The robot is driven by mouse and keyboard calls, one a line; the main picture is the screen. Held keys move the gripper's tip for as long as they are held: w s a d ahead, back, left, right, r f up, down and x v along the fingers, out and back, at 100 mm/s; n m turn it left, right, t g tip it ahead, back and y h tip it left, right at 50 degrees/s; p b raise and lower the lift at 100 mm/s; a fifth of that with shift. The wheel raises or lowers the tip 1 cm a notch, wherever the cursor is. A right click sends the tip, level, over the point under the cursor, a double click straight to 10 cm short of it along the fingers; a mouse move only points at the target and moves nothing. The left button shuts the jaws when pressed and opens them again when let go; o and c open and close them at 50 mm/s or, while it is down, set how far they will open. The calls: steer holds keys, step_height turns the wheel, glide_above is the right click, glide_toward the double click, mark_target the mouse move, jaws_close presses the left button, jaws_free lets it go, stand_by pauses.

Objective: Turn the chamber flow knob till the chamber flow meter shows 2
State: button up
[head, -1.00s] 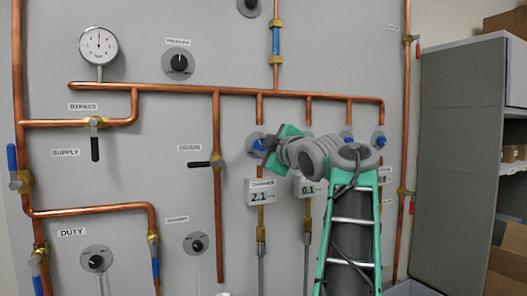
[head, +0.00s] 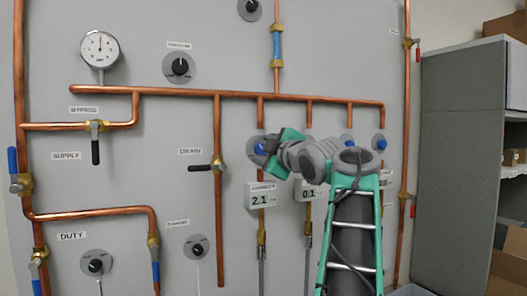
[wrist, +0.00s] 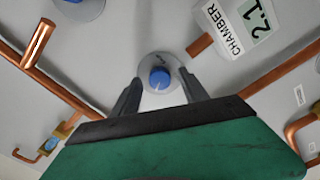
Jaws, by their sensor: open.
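The chamber flow knob is a blue knob (wrist: 160,78) on a round grey plate, near the middle of the wrist view. It also shows in the head view (head: 260,147), partly hidden by my gripper. The chamber flow meter (head: 261,196) is a white box under it, labelled CHAMBER and reading 2.1. The meter also shows rotated at the top right of the wrist view (wrist: 240,25). My gripper (wrist: 160,85) is open, with one dark finger on each side of the knob. I cannot tell whether either finger touches it.
A second meter (head: 308,191) beside the chamber one reads 0.1, and a third behind my arm is mostly hidden. Other blue knobs (head: 347,142) stand to the right. Copper pipes (head: 217,240) cross the grey panel. A shelf unit (head: 462,160) stands at the right.

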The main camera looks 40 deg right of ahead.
steer(key=b+v, duration=0.1)
steer(key=v, duration=0.6)
steer(key=shift+s+b, duration=0.3)
steer(key=shift+s, duration=0.05)
steer(key=shift+a, duration=0.2)
